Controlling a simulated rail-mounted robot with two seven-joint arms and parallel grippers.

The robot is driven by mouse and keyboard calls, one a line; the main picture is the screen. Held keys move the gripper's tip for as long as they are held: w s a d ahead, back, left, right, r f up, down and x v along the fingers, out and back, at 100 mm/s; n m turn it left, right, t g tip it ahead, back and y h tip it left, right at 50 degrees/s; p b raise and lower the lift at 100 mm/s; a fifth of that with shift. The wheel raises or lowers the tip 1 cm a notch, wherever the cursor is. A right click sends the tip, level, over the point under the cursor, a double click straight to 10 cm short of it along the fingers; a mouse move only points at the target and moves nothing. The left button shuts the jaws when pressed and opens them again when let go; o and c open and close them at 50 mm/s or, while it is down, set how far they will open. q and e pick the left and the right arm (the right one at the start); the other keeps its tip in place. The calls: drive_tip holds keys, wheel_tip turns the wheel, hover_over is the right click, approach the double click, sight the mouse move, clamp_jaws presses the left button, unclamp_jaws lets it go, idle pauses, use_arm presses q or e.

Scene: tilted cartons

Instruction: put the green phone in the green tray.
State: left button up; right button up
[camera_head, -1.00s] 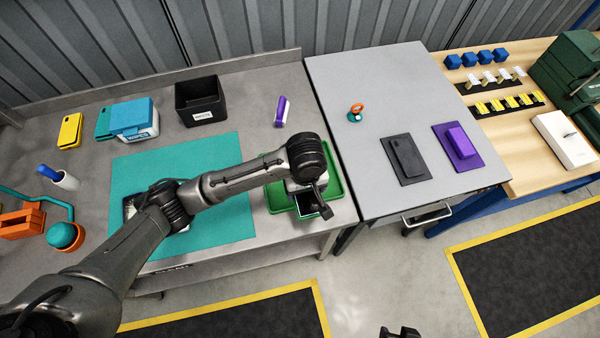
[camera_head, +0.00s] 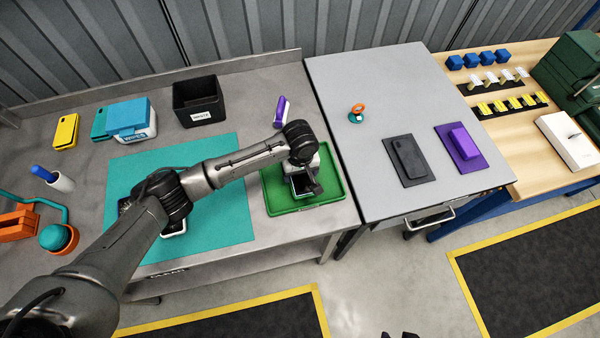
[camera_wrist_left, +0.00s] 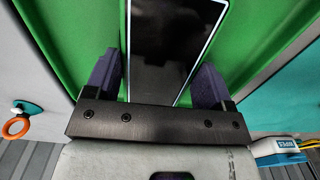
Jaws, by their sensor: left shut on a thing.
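The green tray (camera_head: 331,189) lies at the right front of the grey bench, partly hidden by my left arm. My left gripper (camera_head: 304,180) is over the tray and shut on the green phone (camera_head: 300,186). In the left wrist view the phone (camera_wrist_left: 165,45) shows a dark screen with a pale rim, between the two fingers, with the green tray (camera_wrist_left: 65,50) behind it. I cannot tell whether the phone touches the tray floor. Only a dark tip at the bottom edge of the head view may be my right gripper (camera_head: 400,335).
A teal mat (camera_head: 225,215) lies left of the tray. A black bin (camera_head: 198,103) and a wipes box (camera_head: 132,122) stand further back. A grey table (camera_head: 350,180) with an orange-ringed item (camera_head: 357,112) is to the right.

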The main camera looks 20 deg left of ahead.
use_arm(q)
drive_tip(key=shift+f, duration=0.55)
drive_tip(key=o, duration=1)
drive_tip(key=shift+f, duration=0.15)
wheel_tip(320, 180, up, 12)
drive_tip(key=p, duration=0.1)
drive_tip(key=shift+p, duration=0.4)
